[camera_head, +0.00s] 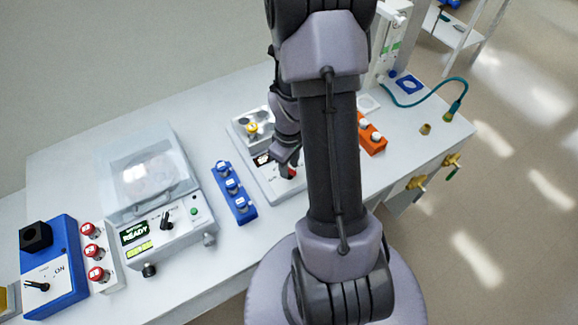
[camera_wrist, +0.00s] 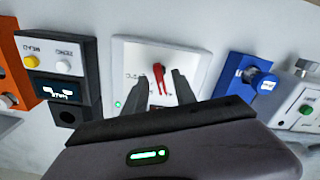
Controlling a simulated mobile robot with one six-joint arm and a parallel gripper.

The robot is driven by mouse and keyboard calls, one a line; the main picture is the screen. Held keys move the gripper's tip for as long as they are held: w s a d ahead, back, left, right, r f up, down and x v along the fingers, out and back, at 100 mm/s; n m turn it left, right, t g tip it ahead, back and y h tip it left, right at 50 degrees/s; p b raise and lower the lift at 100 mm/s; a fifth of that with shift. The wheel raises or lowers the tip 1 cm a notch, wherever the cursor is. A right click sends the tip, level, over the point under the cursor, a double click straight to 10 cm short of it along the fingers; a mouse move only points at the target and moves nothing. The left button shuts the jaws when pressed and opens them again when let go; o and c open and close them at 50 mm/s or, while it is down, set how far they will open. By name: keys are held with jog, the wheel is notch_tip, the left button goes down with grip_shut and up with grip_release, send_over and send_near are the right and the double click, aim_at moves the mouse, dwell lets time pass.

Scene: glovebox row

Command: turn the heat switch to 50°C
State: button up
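The heat switch is a red lever-like knob (camera_wrist: 159,76) on a white panel (camera_wrist: 132,48) in the wrist view. It stands roughly upright in that picture, with a slight tilt. Part of a °C mark shows left of it; the value it points at is not readable. My gripper (camera_wrist: 160,84) is open, its two dark fingers on either side of the knob with a visible gap on each side. In the head view, my gripper (camera_head: 289,166) is low over the white heater unit (camera_head: 270,190), and only a bit of red shows beside the fingers.
An orange rack (camera_head: 373,142) is to the right, partly behind my arm.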

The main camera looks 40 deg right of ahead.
grip_shut()
jog(key=shift+m, duration=0.3)
jog(key=m+b, duration=0.2)
jog(key=m, duration=0.1)
jog(key=shift+m, duration=0.4)
jog(key=shift+d+m+b, duration=0.1)
jog(key=shift+m+b, duration=0.85)
jog(key=shift+m, duration=1.15)
grip_release()
